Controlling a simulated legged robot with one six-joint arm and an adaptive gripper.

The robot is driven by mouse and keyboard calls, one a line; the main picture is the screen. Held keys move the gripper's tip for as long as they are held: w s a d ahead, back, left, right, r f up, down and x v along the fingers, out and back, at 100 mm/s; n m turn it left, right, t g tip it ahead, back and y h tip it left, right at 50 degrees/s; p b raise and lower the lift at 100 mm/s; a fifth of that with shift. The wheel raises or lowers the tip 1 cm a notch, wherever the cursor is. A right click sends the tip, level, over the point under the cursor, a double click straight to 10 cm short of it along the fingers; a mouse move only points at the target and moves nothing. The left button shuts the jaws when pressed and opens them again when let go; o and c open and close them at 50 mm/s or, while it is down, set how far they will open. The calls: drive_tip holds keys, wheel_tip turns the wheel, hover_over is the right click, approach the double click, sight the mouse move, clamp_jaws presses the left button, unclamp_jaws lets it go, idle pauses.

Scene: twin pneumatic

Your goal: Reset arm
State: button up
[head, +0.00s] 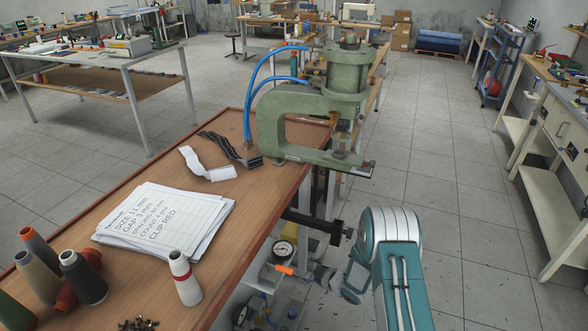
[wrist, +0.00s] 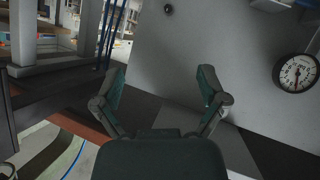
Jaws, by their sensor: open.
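My gripper (wrist: 163,92) shows in the wrist view with its two dark teal fingers spread wide apart. Nothing is between them; a plain grey surface lies beyond. In the head view my teal and white arm (head: 392,245) is bent at the lower right, beside the table's right edge. My gripper's fingers cannot be made out clearly in the head view.
A green pneumatic press (head: 285,120) with blue hoses stands on the wooden table (head: 130,195). Papers (head: 165,215), fabric strips (head: 205,165) and thread cones (head: 185,278) lie nearby. A round dial (wrist: 297,73) shows in the wrist view.

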drive_tip(key=w+d+r+m+t+h, duration=0.1)
drive_tip(key=w+d+r+h, duration=0.15)
drive_tip(key=r, duration=0.55)
drive_tip(key=w+d+r+m+h, duration=0.1)
drive_tip(key=d+r+m+h, duration=0.15)
drive_tip(key=r, duration=0.55)
drive_tip(key=s+d+r+m+h, duration=0.2)
drive_tip(key=s+d+r, duration=0.1)
drive_tip(key=r, duration=0.5)
drive_tip(key=s+d+r+m+h, duration=0.2)
drive_tip(key=s+d+r, duration=0.15)
drive_tip(key=r, duration=0.45)
drive_tip(key=s+d+r+m+g+h, duration=0.25)
drive_tip(key=s+r, duration=0.55)
drive_tip(key=s, duration=0.5)
drive_tip(key=s+a+r+m+g+y, duration=0.1)
drive_tip(key=s+m, duration=0.1)
drive_tip(key=s, duration=0.7)
drive_tip(key=s+a+r+m+y, duration=0.1)
drive_tip(key=s+a, duration=0.1)
drive_tip(key=s, duration=0.7)
drive_tip(key=shift+s+m+g, duration=0.2)
drive_tip(key=shift+m+g, duration=0.15)
drive_tip(key=shift+m, duration=0.05)
drive_tip(key=shift+c, duration=0.2)
